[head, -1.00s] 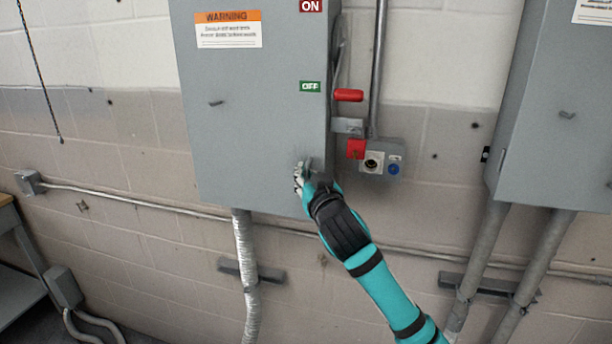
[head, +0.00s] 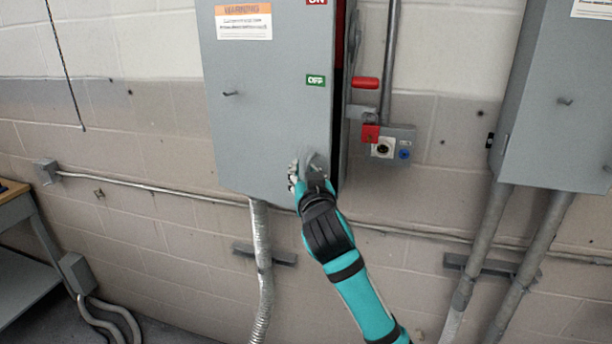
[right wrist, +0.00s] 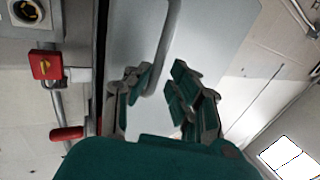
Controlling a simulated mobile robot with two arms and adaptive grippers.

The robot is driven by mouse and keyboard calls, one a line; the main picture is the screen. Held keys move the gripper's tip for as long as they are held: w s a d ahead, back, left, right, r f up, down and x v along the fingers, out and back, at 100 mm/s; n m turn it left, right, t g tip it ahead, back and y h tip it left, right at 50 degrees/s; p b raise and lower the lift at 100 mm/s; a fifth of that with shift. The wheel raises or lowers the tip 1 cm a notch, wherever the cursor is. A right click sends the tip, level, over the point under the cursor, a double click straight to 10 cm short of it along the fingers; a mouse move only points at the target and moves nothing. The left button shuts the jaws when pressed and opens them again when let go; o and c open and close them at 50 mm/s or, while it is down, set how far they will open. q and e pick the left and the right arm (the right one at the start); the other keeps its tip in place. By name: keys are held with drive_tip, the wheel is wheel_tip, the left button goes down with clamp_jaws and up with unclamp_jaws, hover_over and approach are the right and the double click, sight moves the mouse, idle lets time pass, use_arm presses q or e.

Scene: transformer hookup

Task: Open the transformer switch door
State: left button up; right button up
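The grey switch door (head: 265,110) has an orange-topped warning label and a green OFF label. It stands slightly ajar, with a dark gap down its right edge. My right gripper (head: 305,170) is at the lower right of the door front. In the right wrist view the right gripper (right wrist: 162,85) has its fingers apart. The curved grey door handle (right wrist: 168,40) runs down between them, close to the left finger, with space to the right finger. The handle's lower end is partly hidden by the fingers. My left gripper is not in view.
A red-gripped switch lever (head: 365,83) and a red block (head: 370,133) sit right of the door, beside a small grey control box (head: 400,150). A second grey cabinet (head: 560,110) hangs at the right. A workbench (head: 25,240) stands at the far left.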

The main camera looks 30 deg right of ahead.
drive_tip(key=v, duration=1.1)
drive_tip(key=shift+s, duration=0.4)
drive_tip(key=shift+d+f, duration=0.1)
drive_tip(key=shift+d, duration=0.05)
